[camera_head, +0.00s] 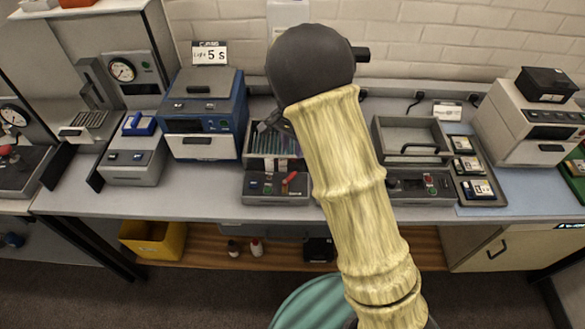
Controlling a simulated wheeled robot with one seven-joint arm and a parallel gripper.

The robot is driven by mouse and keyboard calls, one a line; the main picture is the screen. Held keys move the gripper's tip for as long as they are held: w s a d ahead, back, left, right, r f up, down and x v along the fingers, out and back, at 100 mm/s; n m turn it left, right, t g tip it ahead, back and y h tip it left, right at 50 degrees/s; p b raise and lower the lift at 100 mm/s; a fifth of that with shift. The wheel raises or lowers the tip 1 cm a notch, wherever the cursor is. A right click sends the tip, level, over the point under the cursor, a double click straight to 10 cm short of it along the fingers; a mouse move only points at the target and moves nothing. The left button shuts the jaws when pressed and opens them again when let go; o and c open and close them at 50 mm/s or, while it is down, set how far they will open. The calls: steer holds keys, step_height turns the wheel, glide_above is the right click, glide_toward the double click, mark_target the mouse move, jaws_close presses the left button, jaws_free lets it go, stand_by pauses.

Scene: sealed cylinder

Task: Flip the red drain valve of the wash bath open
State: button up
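The wash bath appears to be the grey unit (262,190) in the middle of the bench, with a green-looking interior holding a rack of thin upright pieces. The red drain valve (289,178) is a small red lever on its front panel, tilted up to the right. My arm, in a pale yellow sleeve, rises in front of the bath's right side and hides part of it. A small dark part beside the sleeve, above the bath's back edge, may be my gripper (268,122). It is apart from the valve, and its fingers cannot be made out.
A second grey unit (413,150) with a bar handle stands to the right. A tray (474,165) of small items lies beyond it. A yellow bin (155,238) sits below the bench.

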mark_target(292, 175)
step_height(292, 175, down, 11)
steer(key=shift+f+p, duration=0.15)
steer(key=shift+p, duration=1)
jaws_close()
